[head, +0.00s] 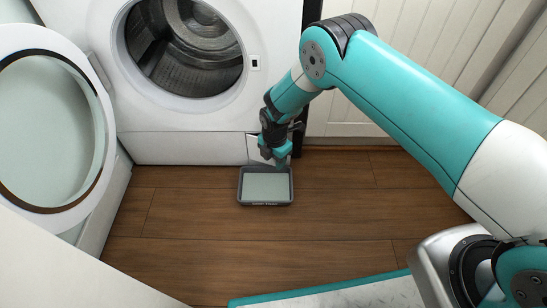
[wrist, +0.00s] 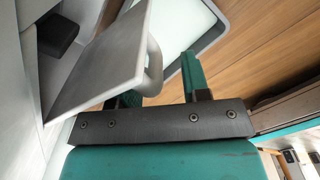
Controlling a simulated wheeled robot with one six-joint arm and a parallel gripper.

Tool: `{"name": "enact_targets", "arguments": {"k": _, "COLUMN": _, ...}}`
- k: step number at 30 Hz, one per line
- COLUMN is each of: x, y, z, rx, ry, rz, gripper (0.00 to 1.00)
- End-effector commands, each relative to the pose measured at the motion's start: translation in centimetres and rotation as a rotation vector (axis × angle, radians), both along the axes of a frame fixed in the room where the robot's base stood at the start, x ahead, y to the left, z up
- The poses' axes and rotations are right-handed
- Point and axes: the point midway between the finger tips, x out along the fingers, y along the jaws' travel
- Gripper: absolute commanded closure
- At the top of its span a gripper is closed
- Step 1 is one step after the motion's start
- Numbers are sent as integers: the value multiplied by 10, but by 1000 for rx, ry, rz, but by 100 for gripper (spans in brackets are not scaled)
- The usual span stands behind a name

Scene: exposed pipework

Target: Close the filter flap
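The filter flap (wrist: 105,55) is a grey square panel in the wrist view, swung out from the white washing machine front (wrist: 22,75). A curved grey handle (wrist: 155,66) stands on its right side. In the head view the flap (head: 254,150) shows as a pale panel low on the machine, partly hidden by my gripper (head: 275,153). In the wrist view the teal fingers of my gripper (wrist: 162,85) are apart, with the handle between or just ahead of them; the left finger is partly hidden by the flap. I cannot tell whether they touch it.
A dark block, perhaps the filter (wrist: 58,30), shows behind the flap. A shallow grey tray (head: 265,203) with a pale inside lies on the wooden floor just below my gripper. The machine's round door (head: 105,130) hangs open at left.

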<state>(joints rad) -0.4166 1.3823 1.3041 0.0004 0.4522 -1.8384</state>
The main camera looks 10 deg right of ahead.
Motion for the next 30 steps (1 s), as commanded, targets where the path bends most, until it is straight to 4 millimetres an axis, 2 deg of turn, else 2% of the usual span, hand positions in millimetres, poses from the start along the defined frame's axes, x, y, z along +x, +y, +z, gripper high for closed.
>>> {"name": "enact_targets", "arguments": {"k": 8, "x": 0, "y": 4, "z": 1, "rx": 4, "ry": -3, "rz": 7, "gripper": 59}}
{"name": "enact_targets", "arguments": {"k": 11, "x": 1, "y": 4, "z": 8, "rx": 5, "ry": -4, "rz": 8, "gripper": 59}}
{"name": "enact_targets", "arguments": {"k": 14, "x": 1, "y": 4, "z": 24, "rx": 5, "ry": -6, "rz": 7, "gripper": 59}}
{"name": "enact_targets", "arguments": {"k": 24, "x": 0, "y": 2, "z": 111, "rx": 4, "ry": -5, "rz": 5, "gripper": 59}}
{"name": "enact_targets", "arguments": {"k": 30, "x": -1, "y": 1, "z": 152, "rx": 3, "ry": -3, "rz": 4, "gripper": 59}}
